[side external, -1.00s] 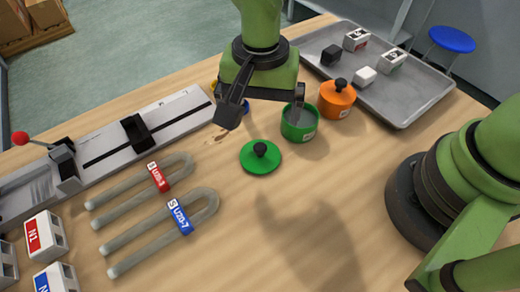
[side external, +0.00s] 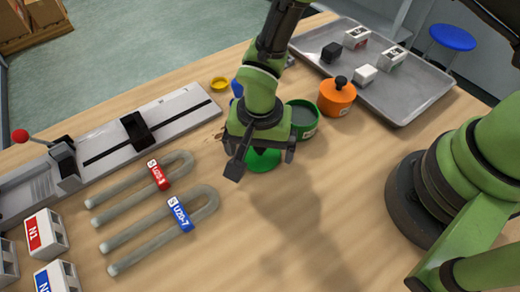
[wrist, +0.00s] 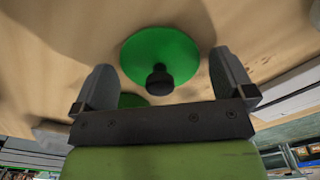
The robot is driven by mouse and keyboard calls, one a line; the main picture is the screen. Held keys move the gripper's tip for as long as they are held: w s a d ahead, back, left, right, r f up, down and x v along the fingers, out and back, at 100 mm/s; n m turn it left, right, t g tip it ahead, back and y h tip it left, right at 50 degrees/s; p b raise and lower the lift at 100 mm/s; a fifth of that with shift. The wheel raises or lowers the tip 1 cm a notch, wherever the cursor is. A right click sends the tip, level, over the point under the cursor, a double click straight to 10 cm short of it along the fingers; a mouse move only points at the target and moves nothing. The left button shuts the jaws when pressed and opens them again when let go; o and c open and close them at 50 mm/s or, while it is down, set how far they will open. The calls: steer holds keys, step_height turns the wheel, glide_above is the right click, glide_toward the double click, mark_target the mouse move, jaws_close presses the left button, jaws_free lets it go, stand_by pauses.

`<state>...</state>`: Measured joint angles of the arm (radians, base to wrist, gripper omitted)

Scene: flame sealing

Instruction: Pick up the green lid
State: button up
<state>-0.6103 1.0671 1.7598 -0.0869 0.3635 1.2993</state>
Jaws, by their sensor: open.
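The green lid (side external: 262,161) lies flat on the wooden table, partly hidden by my gripper in the side external view. In the wrist view the green lid (wrist: 160,55) shows as a round green disc with its black knob (wrist: 159,80) between my fingers. My gripper (side external: 262,163) is open, pointing down just above the lid, with one finger on each side of it. It also shows in the wrist view (wrist: 164,80), with nothing gripped. The open green pot (side external: 302,118) stands just right of and behind my gripper.
An orange lidded pot (side external: 337,96) stands right of the green pot. A metal tray (side external: 410,107) holds small blocks at the back right. Two U-shaped tubes (side external: 125,240) lie to the left, by a long metal fixture (side external: 180,122). The front table is clear.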

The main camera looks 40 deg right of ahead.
steer(key=c, duration=0.8)
steer(key=shift+r, duration=0.1)
steer(key=r, duration=0.9)
steer(key=shift+w+d+r, duration=0.1)
steer(key=shift+d+r, duration=0.15)
steer(key=d+r+n, duration=0.2)
steer(key=d+n, duration=0.4)
steer(key=d, duration=0.4)
steer(key=shift+w+f, duration=0.2)
steer(key=shift+f, duration=1.45)
steer(key=shift+w+f, duration=0.2)
steer(key=shift+f, duration=1.4)
